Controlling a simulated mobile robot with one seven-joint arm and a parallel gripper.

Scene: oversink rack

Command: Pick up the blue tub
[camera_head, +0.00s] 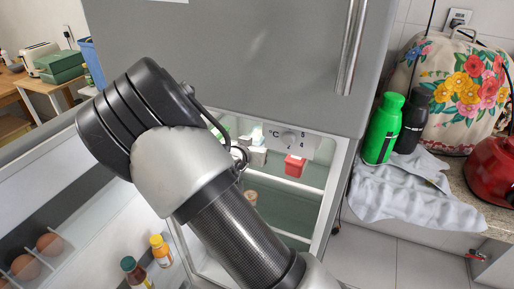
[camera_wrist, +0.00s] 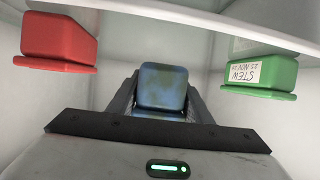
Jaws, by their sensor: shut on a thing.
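The blue tub (camera_wrist: 162,86) is in the middle of the wrist view, mottled blue with a lighter rim. My gripper (camera_wrist: 160,97) is shut on it, with a dark finger on each side of the tub. Whether the tub touches the shelf cannot be told. In the head view my arm reaches into the open fridge, and the gripper and the blue tub are hidden behind it.
A red tub (camera_wrist: 58,42) is to the left and a green tub labelled STEW (camera_wrist: 258,75) to the right, both apart from my gripper. The open fridge door (camera_head: 75,215) holds eggs and bottles. Fridge walls are close around.

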